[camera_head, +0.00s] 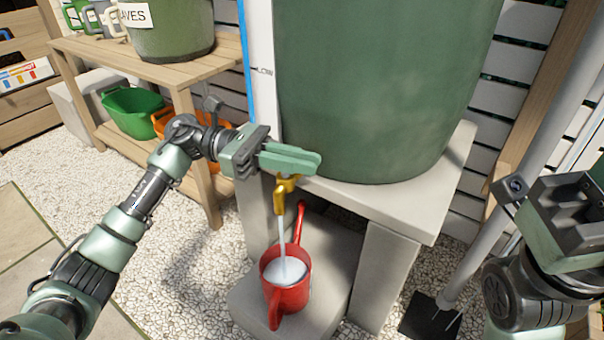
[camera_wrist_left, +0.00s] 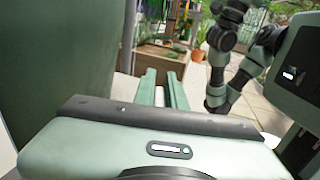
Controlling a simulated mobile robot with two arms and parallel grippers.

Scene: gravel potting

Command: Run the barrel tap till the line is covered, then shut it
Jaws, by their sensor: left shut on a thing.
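The green barrel (camera_head: 385,80) stands on a pale stone stand. Its brass tap (camera_head: 285,190) sticks out low at the front, and a stream of water runs from it. My left gripper (camera_head: 300,160) is at the top of the tap, shut on the tap's handle, which its fingers hide. A red watering can (camera_head: 289,292) stands upright under the tap. The stream falls into its open top, and pale water shows inside. I cannot make out a line in the can. My right gripper (camera_head: 575,210) is at the right edge, away from the tap; its fingertips are unclear.
The stone stand (camera_head: 430,205) has a lower slab (camera_head: 325,310) bearing the can. A wooden bench (camera_head: 150,70) with a green bin (camera_head: 165,25) and a green tub (camera_head: 130,108) stands at left. A grey downpipe (camera_head: 482,240) rises at right.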

